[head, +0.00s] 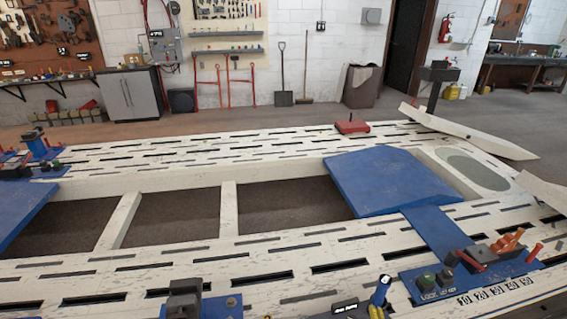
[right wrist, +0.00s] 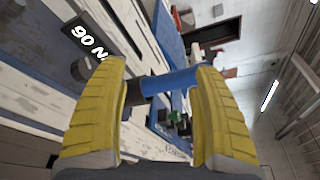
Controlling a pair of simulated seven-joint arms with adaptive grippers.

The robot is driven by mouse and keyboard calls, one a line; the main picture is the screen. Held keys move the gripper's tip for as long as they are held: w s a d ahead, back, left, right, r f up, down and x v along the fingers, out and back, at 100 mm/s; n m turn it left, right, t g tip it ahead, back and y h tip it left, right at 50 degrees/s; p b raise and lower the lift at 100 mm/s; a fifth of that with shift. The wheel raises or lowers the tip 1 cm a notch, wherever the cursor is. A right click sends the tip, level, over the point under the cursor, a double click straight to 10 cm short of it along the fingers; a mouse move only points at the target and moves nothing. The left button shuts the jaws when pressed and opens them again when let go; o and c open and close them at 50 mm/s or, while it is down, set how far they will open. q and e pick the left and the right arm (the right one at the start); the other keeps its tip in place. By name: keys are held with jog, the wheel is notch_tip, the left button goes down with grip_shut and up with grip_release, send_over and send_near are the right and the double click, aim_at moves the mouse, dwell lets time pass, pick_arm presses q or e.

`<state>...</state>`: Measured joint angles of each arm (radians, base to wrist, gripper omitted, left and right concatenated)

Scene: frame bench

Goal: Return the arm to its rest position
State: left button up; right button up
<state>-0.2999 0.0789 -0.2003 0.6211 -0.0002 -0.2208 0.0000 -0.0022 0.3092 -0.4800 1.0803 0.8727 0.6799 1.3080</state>
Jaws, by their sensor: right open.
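My right gripper (right wrist: 160,72) shows in the right wrist view with its two yellow fingers spread apart. A blue cylindrical handle (right wrist: 172,82) shows in the gap between the fingers; I cannot tell how far beyond the fingertips it is, or whether it touches one. In the head view a blue handle with a dark top (head: 380,291) stands at the bottom edge, beside a small "90 N" label (head: 345,306). The label also shows in the right wrist view (right wrist: 88,40).
The white slotted frame bench (head: 300,255) fills the foreground, with open gaps in its middle. A blue ramp plate (head: 385,180) lies on it. A blue control panel (head: 475,275) with levers and knobs is at right. A dark clamp (head: 185,297) stands at the front edge.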

jog(key=s+a+f+n+g+y, duration=0.3)
jog(key=s+f+n+g, duration=0.5)
jog(key=s+f+n, duration=1.15)
jog(key=s+f+n+g, duration=0.2)
jog(key=s+f+n, duration=0.1)
jog(key=s, duration=0.7)
jog(key=s+a+f+n+g+h, duration=0.1)
jog(key=s+f, duration=0.4)
jog(key=s, duration=0.5)
jog(key=s+a+f+n+g, duration=0.1)
jog(key=s+f+n+g, duration=0.3)
jog(key=s, duration=0.7)
jog(key=shift+n+h, duration=0.35)
jog(key=shift+h, duration=0.05)
